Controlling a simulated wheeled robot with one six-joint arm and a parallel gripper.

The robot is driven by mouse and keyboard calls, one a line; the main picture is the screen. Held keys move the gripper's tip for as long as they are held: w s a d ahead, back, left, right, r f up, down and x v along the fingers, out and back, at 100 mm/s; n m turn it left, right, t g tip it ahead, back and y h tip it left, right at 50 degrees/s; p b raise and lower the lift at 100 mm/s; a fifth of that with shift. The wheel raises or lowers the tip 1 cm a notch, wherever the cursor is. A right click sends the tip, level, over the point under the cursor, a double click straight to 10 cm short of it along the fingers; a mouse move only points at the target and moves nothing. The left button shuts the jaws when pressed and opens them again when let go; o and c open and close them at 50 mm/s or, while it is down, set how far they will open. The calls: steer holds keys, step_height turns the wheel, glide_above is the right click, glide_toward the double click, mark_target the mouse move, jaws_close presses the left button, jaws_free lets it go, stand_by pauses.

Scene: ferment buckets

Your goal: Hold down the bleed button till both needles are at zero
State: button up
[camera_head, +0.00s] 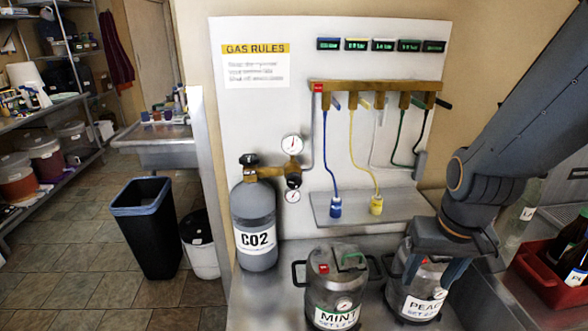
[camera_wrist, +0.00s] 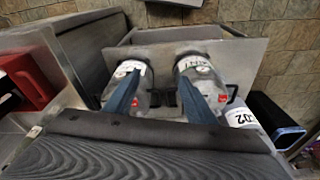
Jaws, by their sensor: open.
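The bleed button is not marked; a small red square (camera_head: 319,87) sits at the left end of the brass manifold (camera_head: 365,87). Two round white gauges, an upper one (camera_head: 292,144) and a lower one (camera_head: 293,196), sit on the regulator of the grey CO2 cylinder (camera_head: 254,225); their needles are too small to read. The MINT keg (camera_head: 334,290) and the PEACH keg (camera_head: 417,303) each have a small gauge and a red spot on top. My gripper (camera_head: 433,272) is open and empty, pointing down in front of the PEACH keg. Its two fingers (camera_wrist: 157,88) overlap the kegs in the wrist view.
Blue and yellow hoses end in connectors (camera_head: 335,207) on a grey shelf (camera_head: 366,209) above the kegs. A red crate of bottles (camera_head: 548,283) stands at the right. A black bin (camera_head: 147,226) stands on the floor left of the cylinder.

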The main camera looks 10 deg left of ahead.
jaws_close()
stand_by(1.5)
